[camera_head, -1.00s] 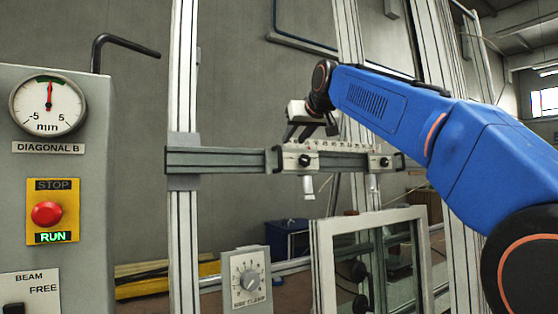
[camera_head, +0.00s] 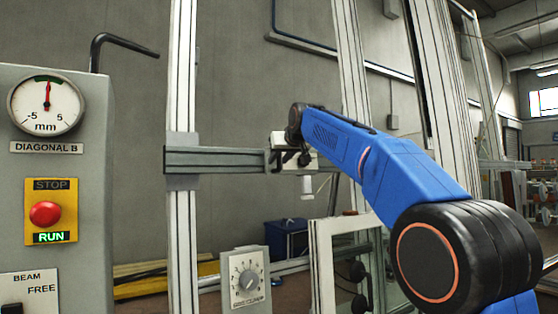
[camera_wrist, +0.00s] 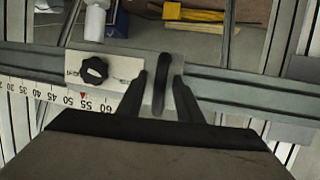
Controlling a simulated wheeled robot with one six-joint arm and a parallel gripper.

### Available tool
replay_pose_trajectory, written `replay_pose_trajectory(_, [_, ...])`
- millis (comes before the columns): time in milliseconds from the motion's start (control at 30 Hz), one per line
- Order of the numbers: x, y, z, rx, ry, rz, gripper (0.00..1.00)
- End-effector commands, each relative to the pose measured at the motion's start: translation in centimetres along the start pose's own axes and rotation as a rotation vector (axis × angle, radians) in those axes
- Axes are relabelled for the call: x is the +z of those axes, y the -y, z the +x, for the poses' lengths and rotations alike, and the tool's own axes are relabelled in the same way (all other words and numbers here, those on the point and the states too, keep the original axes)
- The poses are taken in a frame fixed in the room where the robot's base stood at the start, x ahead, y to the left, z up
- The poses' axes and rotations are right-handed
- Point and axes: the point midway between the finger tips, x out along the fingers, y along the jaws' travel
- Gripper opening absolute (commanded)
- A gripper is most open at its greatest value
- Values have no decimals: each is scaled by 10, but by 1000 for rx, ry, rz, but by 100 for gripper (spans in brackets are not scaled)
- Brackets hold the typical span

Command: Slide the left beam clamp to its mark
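The left beam clamp (camera_head: 308,162) is a pale block on the grey horizontal beam (camera_head: 220,160). My arm covers much of it in the head view. In the wrist view the clamp plate (camera_wrist: 125,72) shows a black knob (camera_wrist: 93,70) and an upright black handle (camera_wrist: 162,82). My gripper (camera_wrist: 160,80) has one finger on each side of the handle, with pale gaps showing between. A red pointer (camera_wrist: 83,96) is near 55 on the white numbered scale (camera_wrist: 55,94). I cannot tell which mark is the target.
A gauge (camera_head: 47,105) labelled DIAGONAL B reads near zero, above a red stop button (camera_head: 45,213). A dial box (camera_head: 246,278) and a framed pane (camera_head: 335,255) stand below the beam. Upright posts (camera_head: 183,90) flank it. My arm hides the beam's right part.

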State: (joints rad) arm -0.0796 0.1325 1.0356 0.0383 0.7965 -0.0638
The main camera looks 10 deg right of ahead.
Motion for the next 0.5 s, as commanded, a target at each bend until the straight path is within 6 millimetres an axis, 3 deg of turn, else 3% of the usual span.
replay_pose_trajectory(367, [0,0,5,0,-1,0,33])
replay_pose_trajectory(500, [0,0,5,0,-1,0,2])
